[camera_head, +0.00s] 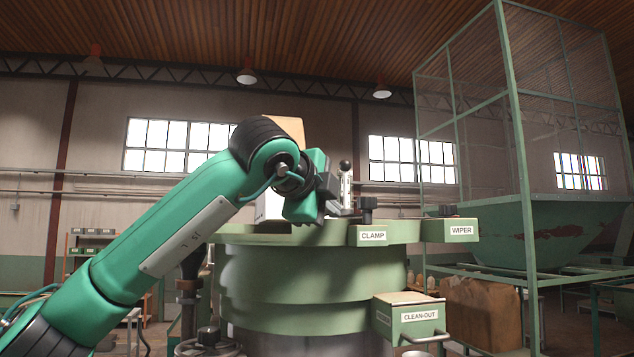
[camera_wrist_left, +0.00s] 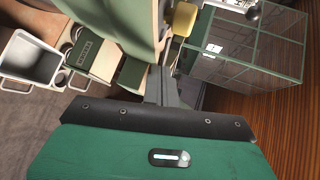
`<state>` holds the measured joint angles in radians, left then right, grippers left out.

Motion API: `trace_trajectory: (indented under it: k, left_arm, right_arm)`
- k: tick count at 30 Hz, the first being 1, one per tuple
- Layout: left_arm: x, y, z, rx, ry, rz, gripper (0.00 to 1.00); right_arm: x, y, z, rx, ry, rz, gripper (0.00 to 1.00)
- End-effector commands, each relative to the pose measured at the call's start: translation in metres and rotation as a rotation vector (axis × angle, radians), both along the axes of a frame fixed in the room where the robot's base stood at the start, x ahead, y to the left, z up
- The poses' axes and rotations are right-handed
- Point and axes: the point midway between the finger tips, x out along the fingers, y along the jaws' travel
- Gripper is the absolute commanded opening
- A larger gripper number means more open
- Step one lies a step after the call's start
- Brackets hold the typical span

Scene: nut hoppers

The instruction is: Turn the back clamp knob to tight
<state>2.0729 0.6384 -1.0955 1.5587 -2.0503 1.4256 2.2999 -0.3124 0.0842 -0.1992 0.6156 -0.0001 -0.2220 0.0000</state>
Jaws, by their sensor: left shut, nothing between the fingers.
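A green box labelled CLAMP (camera_head: 372,235) sits on the rim of the round green hopper bowl (camera_head: 310,270). A dark knob (camera_head: 366,208) stands upright on top of this box; I cannot tell whether it is the back clamp knob or how tight it is. My left gripper (camera_head: 328,190) is above the bowl's rim, left of that knob and apart from it in the picture. Its fingers also show in the left wrist view (camera_wrist_left: 161,82), closed together with nothing between them. No knob is clear at the fingertips there. My right gripper is not in view.
A WIPER box (camera_head: 461,230) juts out right of the clamp box. A CLEAN-OUT box (camera_head: 415,318) is lower down. A mesh-caged green hopper (camera_head: 540,225) fills the right side.

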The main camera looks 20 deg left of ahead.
Motion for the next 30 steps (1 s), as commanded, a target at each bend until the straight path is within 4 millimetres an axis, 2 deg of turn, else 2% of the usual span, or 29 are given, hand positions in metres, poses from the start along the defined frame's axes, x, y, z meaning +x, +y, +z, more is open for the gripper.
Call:
trace_trajectory:
  k: [1, 6, 12, 17, 30]
  left_arm:
    - [0.005, -0.001, 0.003, -0.001, 0.001, 0.0, 0.0]
    - [0.016, -0.002, 0.001, -0.001, 0.001, 0.0, 0.0]
    - [0.019, -0.003, 0.0, -0.001, -0.001, 0.0, 0.0]
    - [0.018, -0.003, 0.0, 0.0, 0.0, 0.0, 0.0]
    - [0.032, -0.002, -0.001, 0.0, 0.001, -0.103, 0.0]
  right_arm:
    - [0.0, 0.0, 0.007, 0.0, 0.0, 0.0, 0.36]
    - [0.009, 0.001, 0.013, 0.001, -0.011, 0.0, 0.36]
    - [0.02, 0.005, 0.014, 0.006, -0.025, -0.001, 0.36]
    - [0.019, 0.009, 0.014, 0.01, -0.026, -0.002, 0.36]
    - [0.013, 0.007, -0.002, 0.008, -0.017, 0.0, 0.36]
